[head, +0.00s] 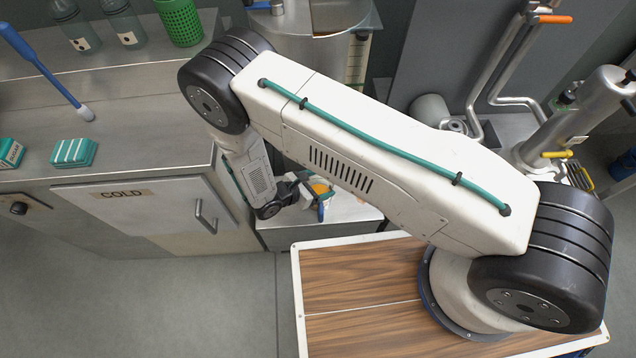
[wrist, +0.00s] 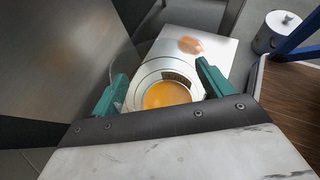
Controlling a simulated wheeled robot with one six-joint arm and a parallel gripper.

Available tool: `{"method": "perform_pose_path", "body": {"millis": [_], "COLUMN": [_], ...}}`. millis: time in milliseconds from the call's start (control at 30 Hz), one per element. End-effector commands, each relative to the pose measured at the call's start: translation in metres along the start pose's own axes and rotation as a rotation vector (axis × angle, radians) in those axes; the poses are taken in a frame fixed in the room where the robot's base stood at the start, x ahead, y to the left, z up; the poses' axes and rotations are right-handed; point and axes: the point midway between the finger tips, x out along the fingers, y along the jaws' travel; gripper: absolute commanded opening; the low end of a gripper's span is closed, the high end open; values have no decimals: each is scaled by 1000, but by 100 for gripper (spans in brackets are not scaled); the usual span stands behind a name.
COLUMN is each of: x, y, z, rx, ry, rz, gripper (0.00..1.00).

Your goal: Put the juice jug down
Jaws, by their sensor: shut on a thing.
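The juice jug (wrist: 166,94), seen from above in the wrist view, has a round rim and orange juice inside. It sits between the two green fingers of my gripper (wrist: 162,88), which is shut on it. In the head view my gripper (head: 300,188) is low by the small steel shelf (head: 345,213), and part of the jug (head: 321,187) shows beyond it, mostly hidden by my arm. The jug looks about upright over the steel surface (wrist: 215,60). I cannot tell whether its base touches that surface.
A cabinet with a COLD door (head: 150,205) stands left of the shelf. An orange patch (wrist: 190,45) shows on the steel beyond the jug. A lidded grey canister (wrist: 275,32) stands at the upper right of the wrist view. Above the shelf is a large steel vessel (head: 310,45).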

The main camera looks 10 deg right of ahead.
Motion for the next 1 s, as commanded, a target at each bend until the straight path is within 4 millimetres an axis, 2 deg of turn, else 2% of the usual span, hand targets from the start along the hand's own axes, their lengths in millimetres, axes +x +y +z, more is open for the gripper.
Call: {"method": "perform_pose_path", "body": {"millis": [267,300,333,667,767,1000], "x": [1,1,1,-3,-16,-68], "y": [0,0,0,0,1,1], "z": [-2,-2,-2,1,1,0], "rx": [1,1,1,1,1,1], "ry": [0,0,0,0,0,2], "rz": [0,0,0,1,3,4], "gripper": [30,90,98,100,100,100]}}
